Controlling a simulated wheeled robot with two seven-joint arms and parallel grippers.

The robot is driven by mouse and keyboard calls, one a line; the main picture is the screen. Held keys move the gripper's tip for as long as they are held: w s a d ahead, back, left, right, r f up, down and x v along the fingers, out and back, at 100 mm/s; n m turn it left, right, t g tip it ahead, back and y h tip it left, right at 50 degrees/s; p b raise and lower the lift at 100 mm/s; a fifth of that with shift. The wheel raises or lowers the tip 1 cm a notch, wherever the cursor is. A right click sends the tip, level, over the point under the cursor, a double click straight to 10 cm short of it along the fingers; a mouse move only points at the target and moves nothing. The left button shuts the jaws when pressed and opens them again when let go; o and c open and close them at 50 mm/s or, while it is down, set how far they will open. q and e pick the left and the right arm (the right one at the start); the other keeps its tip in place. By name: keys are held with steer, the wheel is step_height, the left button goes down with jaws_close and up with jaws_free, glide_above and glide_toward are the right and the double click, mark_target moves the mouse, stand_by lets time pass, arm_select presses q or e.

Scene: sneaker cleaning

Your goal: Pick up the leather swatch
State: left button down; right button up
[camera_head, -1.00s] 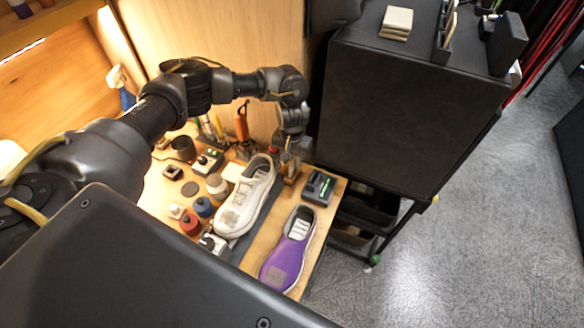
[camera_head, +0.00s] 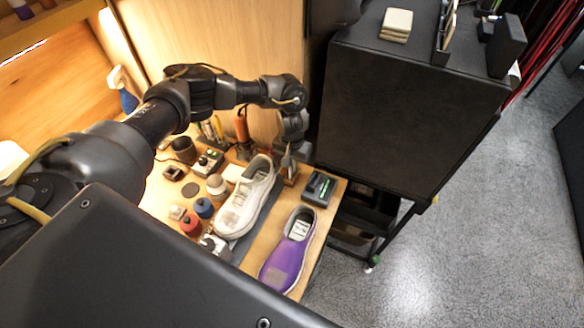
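My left arm reaches in from the left over the workbench. My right gripper is not in view.
A dark device (camera_head: 319,188) sits right of the gripper. A tall black cabinet (camera_head: 410,110) stands close to the right, with a stack of beige pieces (camera_head: 397,24) on top. Bottles, including a red one (camera_head: 190,225), crowd the left. An orange-handled tool (camera_head: 241,126) stands behind.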

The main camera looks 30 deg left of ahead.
arm_select(q)
steer(key=shift+r, duration=0.1)
steer(key=shift+r, duration=0.25)
step_height(320, 180, up, 2)
steer(key=shift+w+r, duration=0.1)
steer(key=w+d+r+b, duration=0.3)
steer(key=d+r, duration=0.7)
steer(key=d, duration=0.4)
steer(key=s+a+r+m, duration=0.2)
steer(key=s+a+r, duration=0.2)
steer(key=s+r, duration=0.2)
steer(key=s+a+r+m, duration=0.2)
steer(key=s+a+r, duration=0.3)
steer(key=r, duration=0.5)
steer(key=shift+s+a+r, duration=0.2)
steer(key=shift+s+r, duration=0.05)
steer(key=shift+s, duration=0.2)
